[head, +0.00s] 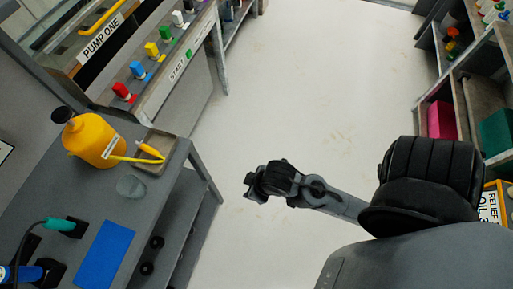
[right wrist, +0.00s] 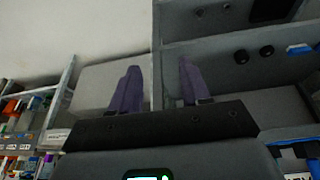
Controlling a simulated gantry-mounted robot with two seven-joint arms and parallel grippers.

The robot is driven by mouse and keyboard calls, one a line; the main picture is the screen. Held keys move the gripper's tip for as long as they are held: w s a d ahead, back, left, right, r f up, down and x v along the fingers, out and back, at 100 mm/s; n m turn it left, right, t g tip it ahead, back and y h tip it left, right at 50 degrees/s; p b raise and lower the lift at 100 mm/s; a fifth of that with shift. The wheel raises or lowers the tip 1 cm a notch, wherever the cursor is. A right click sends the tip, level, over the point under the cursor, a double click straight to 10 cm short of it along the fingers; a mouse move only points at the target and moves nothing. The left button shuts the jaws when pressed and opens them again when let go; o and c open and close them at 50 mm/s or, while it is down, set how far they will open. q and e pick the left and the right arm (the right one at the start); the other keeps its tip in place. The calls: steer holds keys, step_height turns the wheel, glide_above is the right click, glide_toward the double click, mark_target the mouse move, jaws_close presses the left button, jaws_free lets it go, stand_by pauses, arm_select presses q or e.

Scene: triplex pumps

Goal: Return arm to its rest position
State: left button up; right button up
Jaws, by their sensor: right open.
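My right arm comes in from the right in the head view, with a black padded joint and a grey forearm. It reaches left over the pale floor. My right gripper (head: 250,187) is at its end, in the gap right of the grey bench, apart from everything there. In the right wrist view my right gripper (right wrist: 158,66) shows two purple fingers spread apart with nothing between them. My left gripper is in neither view.
A grey bench (head: 205,168) at left bears a yellow oil can (head: 92,140), a tray (head: 172,149) and a blue mat (head: 104,252). The PUMP ONE panel (head: 150,100) has coloured knobs. Shelves (head: 455,95) with bins stand at right. The floor (head: 310,90) between is clear.

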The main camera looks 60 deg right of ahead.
steer(key=shift+s+d+g, duration=0.1)
steer(key=shift+s+g, duration=0.2)
steer(key=shift+s, duration=0.3)
step_height(320, 180, up, 44)
steer(key=p, duration=4.4)
steer(key=shift+r, duration=0.15)
